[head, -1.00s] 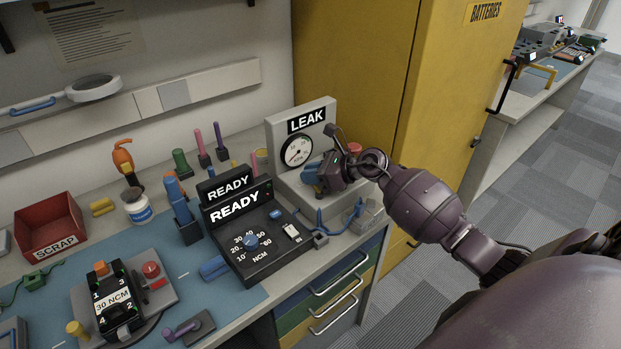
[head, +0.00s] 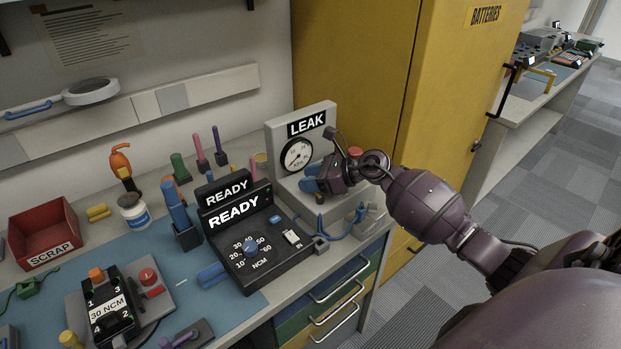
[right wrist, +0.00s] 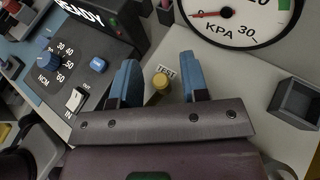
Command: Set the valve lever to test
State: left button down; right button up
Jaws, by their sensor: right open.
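The leak tester (head: 316,118) with its round pressure gauge (head: 297,154) stands at the back right of the bench under a LEAK sign. My right gripper (head: 312,180) is in front of the gauge panel, over the tester's base. In the right wrist view its two blue fingers (right wrist: 157,65) are apart and empty. A yellow round-topped piece (right wrist: 160,81), apparently the end of the valve lever, shows between the fingers beside a TEST label (right wrist: 166,72). I cannot tell if a finger touches it. The rest of the lever is hidden by my gripper. My left gripper is out of view.
A black READY unit (head: 258,258) with a blue dial stands close left of the tester. A blue cable (head: 345,233) lies by the tester's front. A grey open-topped holder (right wrist: 297,101) sits right of the fingers. The yellow cabinet (head: 350,60) stands behind.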

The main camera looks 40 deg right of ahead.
jog(key=v, duration=1)
jog(key=shift+s+d+r, duration=0.2)
jog(key=shift+s+d, duration=0.05)
